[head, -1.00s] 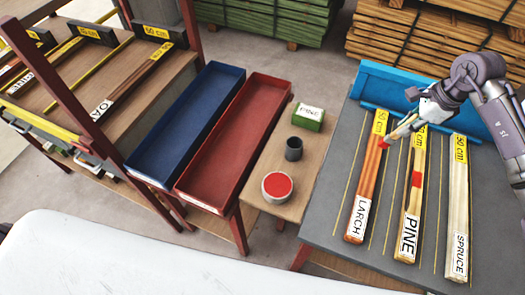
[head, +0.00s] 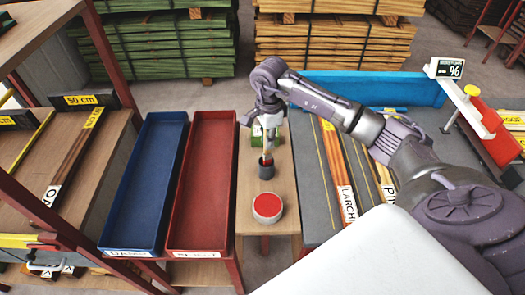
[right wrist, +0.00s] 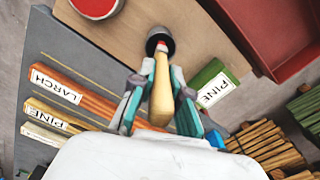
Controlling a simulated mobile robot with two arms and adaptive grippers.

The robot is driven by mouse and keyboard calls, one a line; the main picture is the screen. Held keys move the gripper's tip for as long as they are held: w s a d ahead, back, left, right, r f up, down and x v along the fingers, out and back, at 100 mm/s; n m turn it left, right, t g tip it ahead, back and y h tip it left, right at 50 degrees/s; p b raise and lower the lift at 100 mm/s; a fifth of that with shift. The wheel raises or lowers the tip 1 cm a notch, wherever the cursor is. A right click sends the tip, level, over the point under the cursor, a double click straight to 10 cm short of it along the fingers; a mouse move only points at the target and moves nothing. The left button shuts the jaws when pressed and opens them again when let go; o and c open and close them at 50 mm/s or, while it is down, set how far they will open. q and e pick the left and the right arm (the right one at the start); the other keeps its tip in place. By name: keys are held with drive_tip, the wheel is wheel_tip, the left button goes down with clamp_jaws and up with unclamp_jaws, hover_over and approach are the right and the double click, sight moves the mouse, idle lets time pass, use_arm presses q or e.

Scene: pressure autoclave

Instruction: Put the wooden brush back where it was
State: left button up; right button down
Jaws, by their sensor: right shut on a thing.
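My right gripper (head: 268,118) is shut on the wooden brush (right wrist: 162,90) and holds it upright, bristles down, over the dark grey cup (head: 266,171). In the head view the brush's red tip shows at the cup's mouth. In the right wrist view the brush end overlaps the cup (right wrist: 159,36); I cannot tell how far inside it is. The cup stands on a small wooden table (head: 250,215), behind the red paint tin (head: 267,206). My left gripper is not in view.
A green block (right wrist: 212,84) labelled PINE stands close to the cup. A red tray (head: 203,180) and a blue tray (head: 147,185) lie to the left. A grey bench with the LARCH board (head: 340,175) is on the right, partly behind my arm.

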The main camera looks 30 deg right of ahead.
sight(267, 154)
drive_tip(key=shift+a+f, duration=0.15)
drive_tip(key=shift+f, duration=0.45)
wheel_tip(267, 154, down, 3)
drive_tip(key=shift+p, duration=0.6)
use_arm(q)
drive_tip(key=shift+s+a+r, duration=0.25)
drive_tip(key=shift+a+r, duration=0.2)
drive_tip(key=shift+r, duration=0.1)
use_arm(e)
drive_tip(key=shift+f, duration=0.1)
drive_tip(key=shift+f+b, duration=0.2)
drive_tip(key=shift+b, duration=0.1)
drive_tip(key=c, duration=1.1)
unclamp_jaws()
drive_tip(key=shift+c, duration=0.2)
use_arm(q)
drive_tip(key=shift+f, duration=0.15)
use_arm(e)
drive_tip(key=shift+r, duration=0.2)
